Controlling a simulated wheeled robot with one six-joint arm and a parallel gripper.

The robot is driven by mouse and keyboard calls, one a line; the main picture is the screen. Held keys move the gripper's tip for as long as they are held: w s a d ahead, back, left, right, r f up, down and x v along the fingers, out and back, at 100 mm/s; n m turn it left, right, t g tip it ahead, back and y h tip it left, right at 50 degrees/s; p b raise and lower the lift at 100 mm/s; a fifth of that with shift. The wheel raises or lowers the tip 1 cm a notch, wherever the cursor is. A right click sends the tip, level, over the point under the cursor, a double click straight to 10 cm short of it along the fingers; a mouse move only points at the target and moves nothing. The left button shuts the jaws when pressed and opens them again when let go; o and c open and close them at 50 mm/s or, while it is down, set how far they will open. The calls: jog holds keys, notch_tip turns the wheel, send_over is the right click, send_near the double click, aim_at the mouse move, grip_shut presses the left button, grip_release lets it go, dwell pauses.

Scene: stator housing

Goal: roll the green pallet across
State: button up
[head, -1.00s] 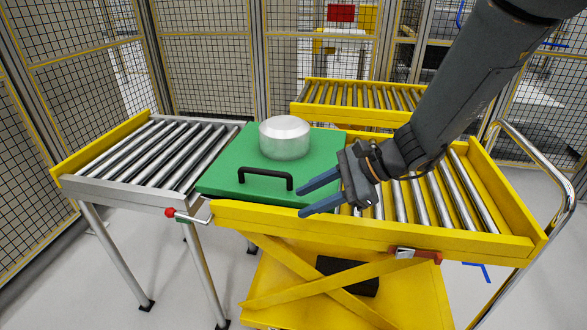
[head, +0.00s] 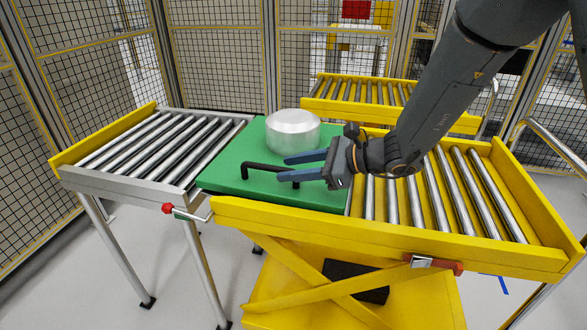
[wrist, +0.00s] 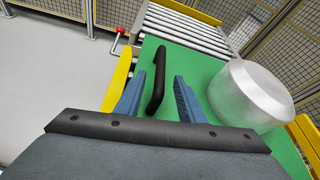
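The green pallet (head: 226,172) lies mostly on the yellow cart's rollers, its left edge at the grey roller table. A silver round housing (head: 293,132) stands on it, and a black handle (head: 262,171) is fixed near its front edge. My gripper (head: 299,166) is open over the pallet's right part, fingers pointing left toward the handle. In the wrist view, the handle (wrist: 156,82) shows ahead between the two blue fingers (wrist: 157,92), with space on both sides. Whether the fingertips reach past the handle's near end is hard to tell.
The grey roller table (head: 150,150) has empty rollers and a yellow end stop. A red-knobbed lever (head: 169,209) sits at its front corner. The yellow cart (head: 400,235) has bare rollers on the right. A second yellow roller cart (head: 390,97) and mesh fencing stand behind.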

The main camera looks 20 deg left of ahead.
aim_at(270, 171)
jog(key=shift+p+x, duration=0.5)
jog(key=shift+x, duration=3.4)
grip_shut()
